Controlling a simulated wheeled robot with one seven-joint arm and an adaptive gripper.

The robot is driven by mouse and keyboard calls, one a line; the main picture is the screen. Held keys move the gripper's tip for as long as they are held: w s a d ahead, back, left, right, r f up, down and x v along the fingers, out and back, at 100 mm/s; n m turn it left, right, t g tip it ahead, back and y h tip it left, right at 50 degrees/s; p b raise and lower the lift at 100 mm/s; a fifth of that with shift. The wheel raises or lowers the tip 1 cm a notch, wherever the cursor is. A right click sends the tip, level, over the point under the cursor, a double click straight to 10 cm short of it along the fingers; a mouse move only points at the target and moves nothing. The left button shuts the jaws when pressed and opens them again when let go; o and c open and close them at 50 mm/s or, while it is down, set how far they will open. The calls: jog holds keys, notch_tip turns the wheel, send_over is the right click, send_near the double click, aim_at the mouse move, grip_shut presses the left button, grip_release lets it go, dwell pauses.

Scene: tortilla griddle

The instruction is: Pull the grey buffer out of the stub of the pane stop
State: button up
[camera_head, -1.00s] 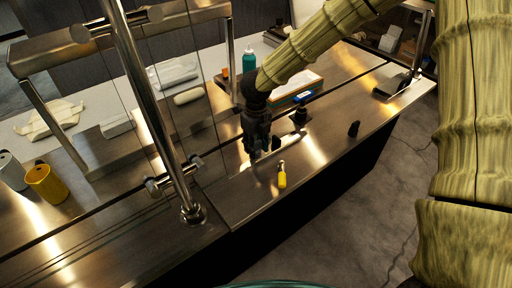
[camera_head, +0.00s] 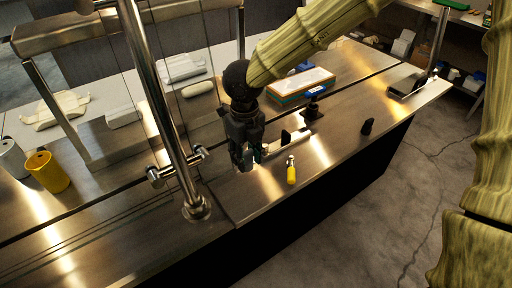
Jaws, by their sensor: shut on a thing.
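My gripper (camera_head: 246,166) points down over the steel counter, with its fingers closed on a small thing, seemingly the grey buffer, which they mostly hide. A small black upright piece (camera_head: 285,137), which may be the pane stop, stands to the right of the fingers with a visible gap between. A pale cylinder (camera_head: 301,137) lies beside it. The stub of the pane stop cannot be made out clearly.
A steel post (camera_head: 172,120) with a cross clamp stands to the left. The counter's front edge is close.

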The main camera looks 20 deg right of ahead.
jog(key=shift+s+a+r+p, duration=0.6)
jog(key=shift+s+r+p, duration=0.1)
jog(key=shift+r+p, duration=0.2)
jog(key=shift+s+a+r+p, duration=0.55)
jog(key=shift+s+r+p, duration=0.1)
jog(key=shift+r+p, duration=0.2)
jog(key=shift+r+p, duration=1.45)
jog(key=shift+p, duration=0.6)
jog(key=shift+r+p, duration=1.5)
jog(key=shift+p, duration=0.4)
